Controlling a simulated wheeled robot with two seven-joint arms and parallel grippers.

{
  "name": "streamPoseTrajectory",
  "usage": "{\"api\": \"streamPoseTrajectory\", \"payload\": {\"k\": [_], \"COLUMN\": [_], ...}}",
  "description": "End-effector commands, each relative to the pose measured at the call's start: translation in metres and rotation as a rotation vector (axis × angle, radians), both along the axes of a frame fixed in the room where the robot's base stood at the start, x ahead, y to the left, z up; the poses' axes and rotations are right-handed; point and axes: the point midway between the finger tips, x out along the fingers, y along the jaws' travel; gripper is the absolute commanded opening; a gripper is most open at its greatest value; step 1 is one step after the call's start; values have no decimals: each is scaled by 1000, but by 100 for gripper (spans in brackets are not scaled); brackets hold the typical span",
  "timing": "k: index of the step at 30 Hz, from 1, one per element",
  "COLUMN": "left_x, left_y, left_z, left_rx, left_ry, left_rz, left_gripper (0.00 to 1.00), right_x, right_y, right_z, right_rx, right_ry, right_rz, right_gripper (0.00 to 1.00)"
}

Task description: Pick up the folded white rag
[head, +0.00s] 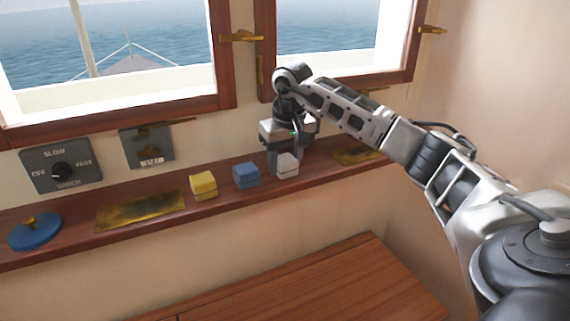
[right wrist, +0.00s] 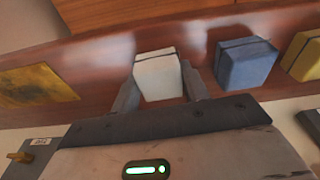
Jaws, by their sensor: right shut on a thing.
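The folded white rag (head: 287,166) is a small block-like bundle on the wooden ledge below the windows, right of a blue one. My right gripper (head: 283,160) reaches down over it from the right side. In the right wrist view the white rag (right wrist: 158,75) sits between the two fingers of my right gripper (right wrist: 160,92), which are shut on it. I cannot tell whether the rag is lifted off the ledge. My left gripper is not in view.
A folded blue rag (head: 246,175) and a folded yellow rag (head: 203,185) stand left along the ledge (head: 170,212). Brass plates (head: 140,210) lie on it, and a blue round item (head: 35,231) is at far left. A wooden surface (head: 310,285) is below.

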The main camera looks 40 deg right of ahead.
Motion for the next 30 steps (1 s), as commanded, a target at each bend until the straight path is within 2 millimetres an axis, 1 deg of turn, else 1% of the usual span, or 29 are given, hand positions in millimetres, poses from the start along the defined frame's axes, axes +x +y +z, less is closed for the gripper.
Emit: {"api": "streamPoseTrajectory", "payload": {"k": [4,7,11,14,18,20,22,23,24,30], "left_x": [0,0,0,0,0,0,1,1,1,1], "left_y": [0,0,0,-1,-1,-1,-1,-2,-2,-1], "left_z": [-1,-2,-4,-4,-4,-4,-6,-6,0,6], "left_rx": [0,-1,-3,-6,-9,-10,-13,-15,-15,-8], "left_ry": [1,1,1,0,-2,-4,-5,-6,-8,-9], "left_rz": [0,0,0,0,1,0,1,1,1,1], "left_gripper": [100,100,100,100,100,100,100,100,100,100], "right_x": [0,1,2,-12,-32,-41,-55,-61,-68,-95], "right_y": [0,0,0,10,26,33,44,48,53,75], "right_z": [4,11,32,51,82,95,99,102,109,124], "right_rx": [0,0,0,-3,-1,-3,-4,-5,-5,-3], "right_ry": [-2,-4,-7,-5,-8,-6,-4,-4,-5,-2], "right_rz": [0,-1,-1,3,3,3,6,4,4,2], "right_gripper": [23,23,23,23,23,23,23,23,23,23]}}
